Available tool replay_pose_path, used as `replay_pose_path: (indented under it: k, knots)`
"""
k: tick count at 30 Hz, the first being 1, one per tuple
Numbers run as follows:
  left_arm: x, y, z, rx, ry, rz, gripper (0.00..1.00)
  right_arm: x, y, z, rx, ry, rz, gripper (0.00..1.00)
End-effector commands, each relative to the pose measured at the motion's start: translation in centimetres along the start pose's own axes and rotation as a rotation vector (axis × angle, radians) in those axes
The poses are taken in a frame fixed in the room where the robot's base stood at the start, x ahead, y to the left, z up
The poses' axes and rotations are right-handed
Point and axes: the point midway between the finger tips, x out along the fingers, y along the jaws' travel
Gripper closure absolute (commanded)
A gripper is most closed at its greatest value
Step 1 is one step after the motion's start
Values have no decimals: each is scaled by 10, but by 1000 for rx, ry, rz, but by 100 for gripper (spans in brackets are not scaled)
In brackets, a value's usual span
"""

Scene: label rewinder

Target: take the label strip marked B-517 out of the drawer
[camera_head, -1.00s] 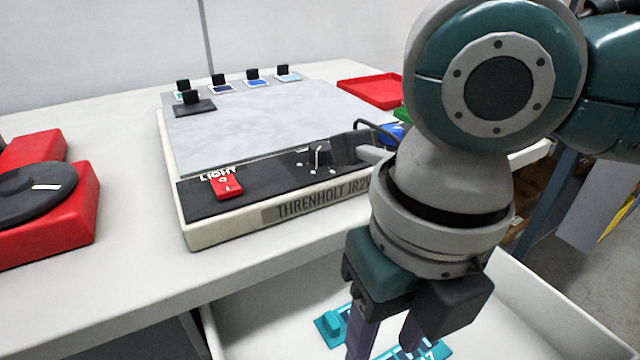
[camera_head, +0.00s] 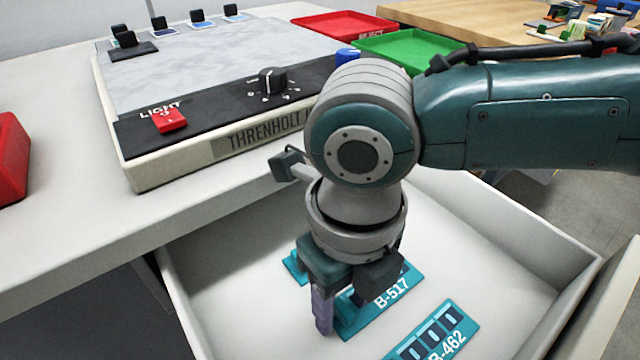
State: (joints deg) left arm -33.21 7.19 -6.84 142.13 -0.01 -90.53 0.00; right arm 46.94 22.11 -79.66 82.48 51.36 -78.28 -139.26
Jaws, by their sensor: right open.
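The teal label strip marked B-517 (camera_head: 392,297) lies in the white open drawer (camera_head: 226,273), partly hidden by my right gripper. My right gripper (camera_head: 343,305) points down over the strip, open. One finger shows at the strip's left end; the other is mostly hidden behind the gripper body. I cannot tell whether the fingers touch the strip. A second teal strip marked B-462 (camera_head: 447,340) lies nearer the front right of the drawer. My left gripper is not in view.
Another teal piece (camera_head: 294,268) shows left of my gripper, mostly hidden. The drawer walls stand around the strips. Above, the table holds the Threnholt machine (camera_head: 200,155) with a red light switch (camera_head: 171,121), a red tray (camera_head: 340,24) and a green tray (camera_head: 412,46).

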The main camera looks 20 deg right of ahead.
Motion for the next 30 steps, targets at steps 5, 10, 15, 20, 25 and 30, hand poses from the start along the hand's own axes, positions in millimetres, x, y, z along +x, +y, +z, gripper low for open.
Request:
replay_pose_path:
  k: [5,10,15,20,25,30]
  knots:
    - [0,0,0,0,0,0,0,-1,0,0,0,0,0,54]
    - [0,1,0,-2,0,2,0,-1,0,0,0,0,0,74]
    - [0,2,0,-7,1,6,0,-1,0,0,1,0,0,93]
    - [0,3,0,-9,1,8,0,-1,0,0,1,0,0,100]
    - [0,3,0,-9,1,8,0,-1,0,0,1,0,0,100]
    - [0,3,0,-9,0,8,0,-1,0,0,1,0,0,100]
